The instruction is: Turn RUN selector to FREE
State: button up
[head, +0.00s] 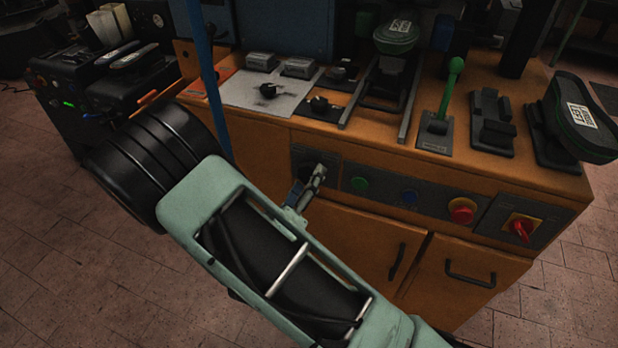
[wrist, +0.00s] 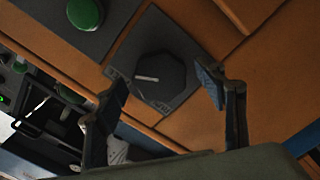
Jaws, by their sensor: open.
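The RUN selector, as I take it, is a dark octagonal knob (wrist: 163,68) with a short white pointer line, on a dark square plate. It shows large in the wrist view. Small pale marks on the plate's edge are too small to read. My gripper (wrist: 161,84) is open, with one fingertip on each side of the knob and gaps to it; I cannot tell how far its tips stand from the panel. In the head view my gripper (head: 316,178) is at the left end of the cabinet's front panel and hides most of the knob there.
Right of the selector on the front are a green button (head: 359,184), a blue button (head: 409,196), a red mushroom button (head: 462,211) and a red rotary switch (head: 521,229). A green-handled lever (head: 447,88) stands on top. Cabinet doors with handles (head: 397,262) lie below.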

jog(key=v, duration=1)
jog(key=shift+s, duration=0.2)
jog(key=shift+r, duration=0.1)
